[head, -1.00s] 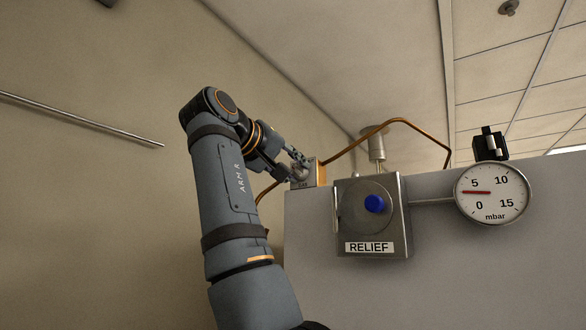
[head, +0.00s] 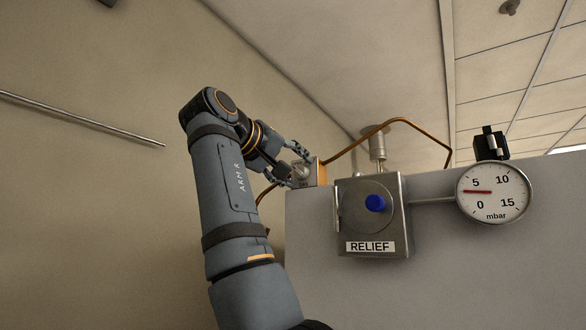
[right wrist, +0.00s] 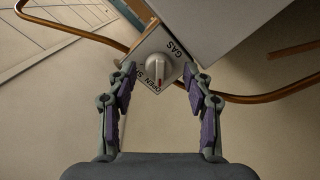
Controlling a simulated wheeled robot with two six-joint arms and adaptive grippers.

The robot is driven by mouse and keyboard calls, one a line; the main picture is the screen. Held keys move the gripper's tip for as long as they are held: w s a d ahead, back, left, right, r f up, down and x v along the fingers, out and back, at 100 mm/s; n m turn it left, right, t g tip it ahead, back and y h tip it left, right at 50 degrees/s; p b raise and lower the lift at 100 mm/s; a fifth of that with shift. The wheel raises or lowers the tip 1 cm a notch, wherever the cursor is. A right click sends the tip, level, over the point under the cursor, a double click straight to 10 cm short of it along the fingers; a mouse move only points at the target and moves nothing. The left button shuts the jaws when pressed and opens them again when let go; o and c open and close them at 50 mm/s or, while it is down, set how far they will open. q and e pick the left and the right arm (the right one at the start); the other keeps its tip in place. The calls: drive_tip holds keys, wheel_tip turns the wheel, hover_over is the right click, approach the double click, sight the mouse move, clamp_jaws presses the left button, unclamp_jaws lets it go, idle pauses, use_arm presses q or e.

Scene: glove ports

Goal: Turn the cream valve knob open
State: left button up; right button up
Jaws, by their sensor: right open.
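The cream knob (right wrist: 157,70) sits on a small plate marked GAS (right wrist: 175,50), with OPEN lettering beside the knob and other lettering partly covered. A red mark on the knob faces the bottom of the right wrist view, close to the OPEN lettering. In the head view the knob (head: 301,170) shows small at the left end of the grey panel. My right gripper (right wrist: 160,73) is open, its fingers apart on either side of the knob and not closed on it; it shows in the head view (head: 293,165). My left gripper is not in view.
A RELIEF box (head: 398,220) with a blue button (head: 375,203) stands right of the knob, and a pressure gauge (head: 510,195) farther right. A copper pipe (head: 395,121) runs above and behind the plate. A metal rod (head: 80,119) is on the left wall.

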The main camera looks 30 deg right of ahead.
drive_tip(key=v, duration=0.7)
idle(0.4)
drive_tip(key=shift+s+a, duration=0.1)
drive_tip(key=shift+a, duration=0.1)
